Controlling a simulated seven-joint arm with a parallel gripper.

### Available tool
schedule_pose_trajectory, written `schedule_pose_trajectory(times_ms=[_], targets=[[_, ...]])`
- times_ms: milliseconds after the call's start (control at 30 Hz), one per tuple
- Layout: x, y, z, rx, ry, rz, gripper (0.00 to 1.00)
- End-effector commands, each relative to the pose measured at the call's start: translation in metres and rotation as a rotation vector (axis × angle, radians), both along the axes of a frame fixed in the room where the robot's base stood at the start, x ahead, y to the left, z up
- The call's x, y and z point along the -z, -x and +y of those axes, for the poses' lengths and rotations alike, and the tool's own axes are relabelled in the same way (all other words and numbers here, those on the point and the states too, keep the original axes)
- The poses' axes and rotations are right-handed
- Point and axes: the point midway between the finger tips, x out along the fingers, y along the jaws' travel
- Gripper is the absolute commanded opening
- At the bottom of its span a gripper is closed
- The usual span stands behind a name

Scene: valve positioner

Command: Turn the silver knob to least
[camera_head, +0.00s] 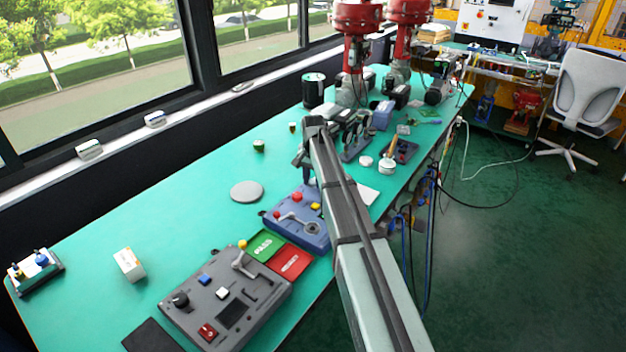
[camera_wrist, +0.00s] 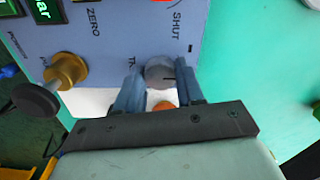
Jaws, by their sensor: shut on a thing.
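In the wrist view, a blue-grey panel (camera_wrist: 125,35) carries the labels ZERO and SHUT and a lit green display (camera_wrist: 42,9). The round silver knob (camera_wrist: 160,71) is at the panel's lower right edge and has a dark mark on its face. My gripper (camera_wrist: 160,84) has its two blue-grey fingers on either side of the knob, shut on it. The fingers hide the knob's sides and part of the label beside it. In the head view my arm covers much of the middle, and I cannot make out the silver knob there.
In the wrist view, a brass knob (camera_wrist: 67,69) and a black knob (camera_wrist: 36,99) stand left of the fingers. In the head view, a blue control box (camera_head: 283,235) and a grey control box (camera_head: 195,322) sit on the green table (camera_head: 190,225). The table's left part has free room.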

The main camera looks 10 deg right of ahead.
Motion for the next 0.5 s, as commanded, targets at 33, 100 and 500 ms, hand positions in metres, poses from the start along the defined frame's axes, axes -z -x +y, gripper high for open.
schedule_pose_trajectory(times_ms=[33, 100, 500], targets=[[-0.0001, -0.0001, -0.0001, 0.000, 0.000, 0.000, 0.26], [-0.0001, -0.0001, -0.0001, 0.000, 0.000, 0.000, 0.19], [-0.0001, 0.0000, -0.0001, -0.031, 0.000, 0.000, 0.07]])
